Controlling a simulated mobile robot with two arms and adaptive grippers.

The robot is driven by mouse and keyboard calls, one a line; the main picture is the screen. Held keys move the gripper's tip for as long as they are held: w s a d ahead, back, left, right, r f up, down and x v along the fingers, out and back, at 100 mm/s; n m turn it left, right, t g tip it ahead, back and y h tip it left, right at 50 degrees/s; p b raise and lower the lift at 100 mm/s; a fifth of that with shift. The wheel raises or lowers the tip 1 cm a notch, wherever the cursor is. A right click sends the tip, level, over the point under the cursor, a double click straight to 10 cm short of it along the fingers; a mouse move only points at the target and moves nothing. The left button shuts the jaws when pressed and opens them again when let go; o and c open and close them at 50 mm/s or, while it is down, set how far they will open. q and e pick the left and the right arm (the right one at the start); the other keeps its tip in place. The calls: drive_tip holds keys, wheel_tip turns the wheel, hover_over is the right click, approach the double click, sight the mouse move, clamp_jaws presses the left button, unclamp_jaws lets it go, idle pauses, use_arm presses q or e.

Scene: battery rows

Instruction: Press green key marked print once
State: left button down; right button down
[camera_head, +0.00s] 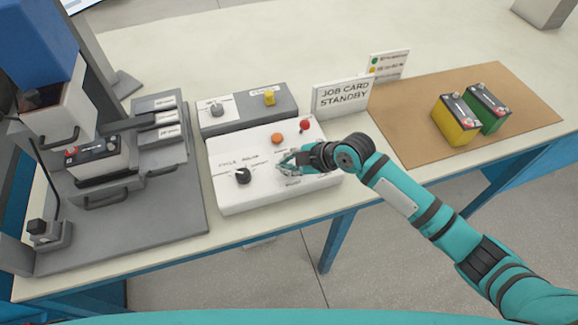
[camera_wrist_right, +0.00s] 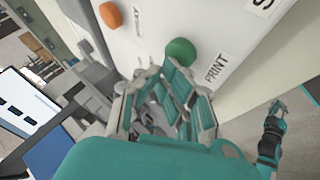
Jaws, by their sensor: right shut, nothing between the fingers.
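The green key (camera_wrist_right: 180,52) is a round button on the white control panel (camera_head: 225,196). Its PRINT label (camera_wrist_right: 215,68) is beside it in the wrist view. In the head view my right gripper (camera_head: 284,162) hides the key. My right gripper is shut and empty, its fingers low over the panel. In the wrist view its fingertips (camera_wrist_right: 165,75) are right by the green key's lower edge; I cannot tell whether they touch it. What appears to be my left gripper (camera_wrist_right: 278,108) hangs small at the right of the wrist view, its jaws too small to read.
On the panel are an orange button (camera_head: 277,139), a red button (camera_head: 305,125) and a black knob (camera_head: 243,175). Behind it stand a grey switch box (camera_head: 245,117) and a job card sign (camera_head: 343,97). A brown mat (camera_head: 410,125) bears yellow and green batteries at right.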

drive_tip(key=shift+f, duration=0.15)
idle(0.3)
drive_tip(key=shift+r+p, duration=0.75)
drive_tip(key=shift+r, duration=0.25)
drive_tip(key=shift+r, duration=0.1)
wheel_tip(320, 180, up, 5)
drive_tip(key=p, duration=0.4)
idle(0.4)
